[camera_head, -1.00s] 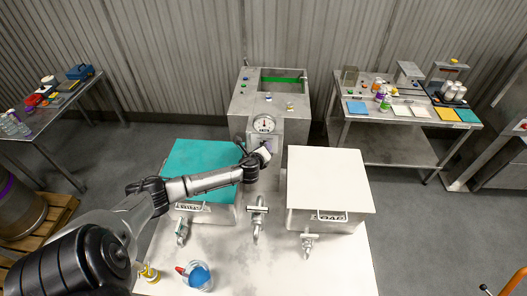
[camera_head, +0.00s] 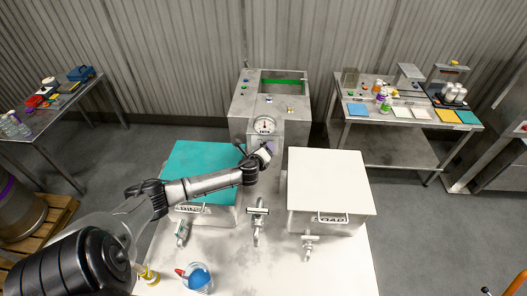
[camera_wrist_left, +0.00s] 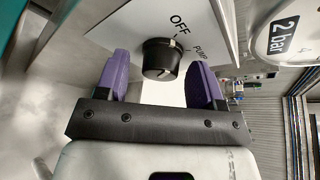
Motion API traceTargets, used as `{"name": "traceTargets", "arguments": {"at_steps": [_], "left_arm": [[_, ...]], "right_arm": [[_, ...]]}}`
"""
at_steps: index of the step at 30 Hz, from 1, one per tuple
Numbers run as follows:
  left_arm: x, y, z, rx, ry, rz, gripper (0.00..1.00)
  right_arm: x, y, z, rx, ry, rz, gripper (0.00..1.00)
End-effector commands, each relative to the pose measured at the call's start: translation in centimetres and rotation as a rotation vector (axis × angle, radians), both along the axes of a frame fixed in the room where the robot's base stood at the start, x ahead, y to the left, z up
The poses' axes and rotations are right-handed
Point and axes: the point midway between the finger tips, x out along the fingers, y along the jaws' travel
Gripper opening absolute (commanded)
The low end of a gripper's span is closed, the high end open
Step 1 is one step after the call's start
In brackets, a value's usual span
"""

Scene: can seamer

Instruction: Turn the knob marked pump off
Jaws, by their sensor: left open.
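The black round knob (camera_wrist_left: 160,58) sits on a white plate (camera_wrist_left: 130,30) in the left wrist view. The plate reads "OFF" and "PUMP" at the knob's upper right. A pale mark shows on the knob's side, but I cannot tell its exact setting. My left gripper (camera_wrist_left: 159,76) is open, with one purple finger on each side of the knob. Gaps show between fingers and knob, so it is not gripped. In the head view my left gripper (camera_head: 264,153) is at the post below the gauge, and the knob is too small or hidden to make out. My right gripper is not in view.
A round gauge (camera_head: 264,126) stands just above the gripper; it shows "2 bar" in the wrist view (camera_wrist_left: 285,35). A teal-lidded tank (camera_head: 200,165) is left and a white-lidded tank (camera_head: 330,180) right. Taps (camera_head: 257,215) and a blue-filled jar (camera_head: 198,278) are nearer.

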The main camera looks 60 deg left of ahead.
Motion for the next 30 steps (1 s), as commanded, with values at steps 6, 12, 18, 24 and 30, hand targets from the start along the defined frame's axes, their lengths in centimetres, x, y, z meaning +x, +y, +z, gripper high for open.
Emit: {"name": "traceTargets", "arguments": {"at_steps": [6,12,18,24,30], "left_arm": [[-0.1,-0.1,0.0,0.001,0.000,-0.001,0.62],[-1.3,-1.1,0.5,0.001,0.002,-0.003,0.62],[-3.9,-3.1,1.4,0.001,0.002,-0.004,0.62],[-6.5,-5.3,2.6,0.000,0.003,-0.004,0.62],[-8.7,-7.0,3.5,0.000,0.002,-0.003,0.62]], "right_arm": [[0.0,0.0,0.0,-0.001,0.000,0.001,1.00],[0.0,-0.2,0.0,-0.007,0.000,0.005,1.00],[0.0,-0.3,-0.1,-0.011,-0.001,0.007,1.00],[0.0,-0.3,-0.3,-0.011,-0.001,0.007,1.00],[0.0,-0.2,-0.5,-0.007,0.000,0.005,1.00]]}}
